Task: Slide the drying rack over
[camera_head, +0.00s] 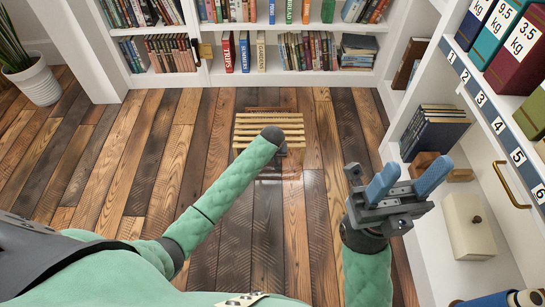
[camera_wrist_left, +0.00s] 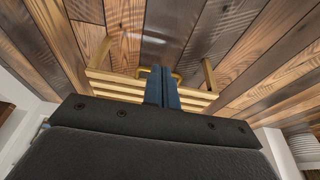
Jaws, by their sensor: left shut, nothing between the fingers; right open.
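The drying rack (camera_head: 254,122) is a low slatted wooden frame standing on the plank floor, in front of the bookcase. My left arm reaches to it, and its wrist covers the rack's right part in the head view; the fingers are hidden there. In the left wrist view my left gripper (camera_wrist_left: 163,88) is shut with nothing between its blue fingers. They point at the rack (camera_wrist_left: 108,86), with its slats behind them and thin bars beyond; I cannot tell whether they touch. My right gripper (camera_head: 408,180) is open and empty, away from the rack at the right.
A white bookcase (camera_head: 220,79) full of books stands behind the rack. White shelving (camera_head: 490,150) with numbered labels and binders runs along the right. A potted plant (camera_head: 38,84) is at the far left. The plank floor (camera_head: 130,160) left of the rack is clear.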

